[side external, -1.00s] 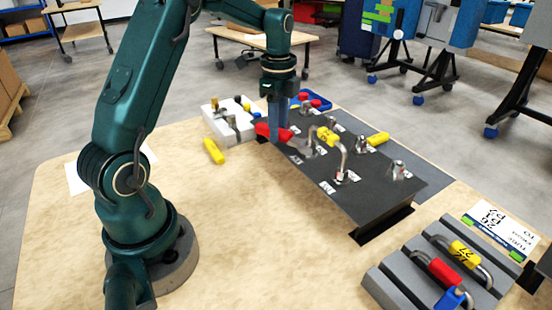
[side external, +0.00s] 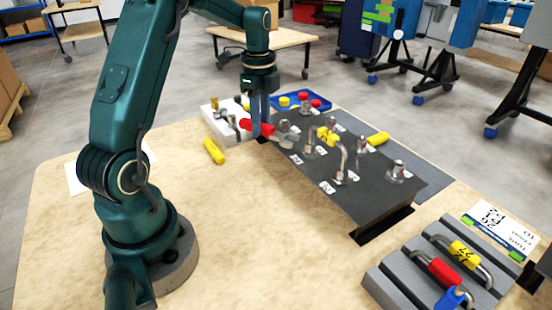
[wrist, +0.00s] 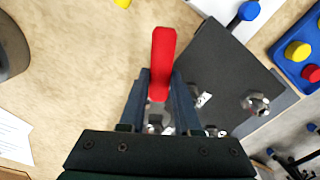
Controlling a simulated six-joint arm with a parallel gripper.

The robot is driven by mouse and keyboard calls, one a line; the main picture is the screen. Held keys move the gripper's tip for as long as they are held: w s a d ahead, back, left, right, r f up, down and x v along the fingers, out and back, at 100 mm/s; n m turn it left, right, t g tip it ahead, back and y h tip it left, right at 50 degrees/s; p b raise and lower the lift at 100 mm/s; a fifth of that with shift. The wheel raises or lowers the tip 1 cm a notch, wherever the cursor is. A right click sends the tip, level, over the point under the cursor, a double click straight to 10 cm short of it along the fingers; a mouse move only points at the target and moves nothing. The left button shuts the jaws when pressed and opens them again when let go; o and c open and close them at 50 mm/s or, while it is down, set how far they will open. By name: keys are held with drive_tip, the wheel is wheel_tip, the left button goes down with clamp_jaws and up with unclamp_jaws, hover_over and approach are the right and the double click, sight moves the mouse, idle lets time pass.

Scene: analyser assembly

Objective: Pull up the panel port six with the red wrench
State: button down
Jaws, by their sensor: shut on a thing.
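My gripper (side external: 262,132) is shut on the red wrench (side external: 250,124), over the far left end of the dark panel (side external: 355,182). The wrench's red handle points left, and its grey head reaches right over the panel, close to a metal fitting (side external: 284,126). I cannot tell whether they touch. In the wrist view the red handle (wrist: 162,62) sticks out between the fingers (wrist: 161,98), and the head is mostly hidden by my gripper. Several metal port fittings stand on the panel beside small white labels. The labels are too small to read, so I cannot tell which is port six.
A bent tube with a yellow tag (side external: 327,135) arches over the panel. A white block (side external: 222,128) and a blue tray (side external: 318,105) stand behind. Yellow pieces lie left (side external: 214,151) and right (side external: 378,138). A grey rack (side external: 400,284) holds tagged tubes at the front right.

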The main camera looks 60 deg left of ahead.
drive_tip(key=s+r, duration=0.3)
drive_tip(key=r, duration=0.6)
idle(0.6)
